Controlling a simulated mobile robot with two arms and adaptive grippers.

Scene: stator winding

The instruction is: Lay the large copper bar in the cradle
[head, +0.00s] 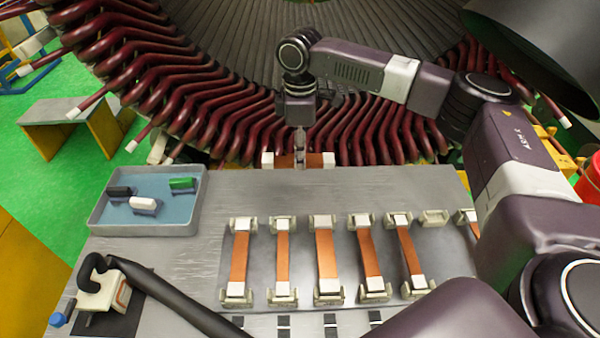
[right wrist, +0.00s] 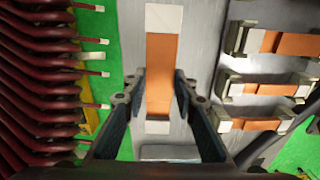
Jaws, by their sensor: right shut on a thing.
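My right gripper (head: 299,148) is at the far edge of the grey table, in front of the stator. It is shut on a copper bar (head: 314,160) with white ends, lying crosswise in the head view. In the right wrist view the bar (right wrist: 161,75) sits between the two fingers (right wrist: 160,92). Its height above the table is hard to tell. One cradle has an empty far support (head: 435,217) on the right of the row; its near part is hidden behind my right arm. My left gripper is not in view.
Several other cradles hold copper bars, such as one in the middle (head: 326,255). A blue-lined tray (head: 103,215) with small blocks stands at left. A black curved tool (head: 165,290) lies at front left. The stator (head: 200,110) stands close behind the table.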

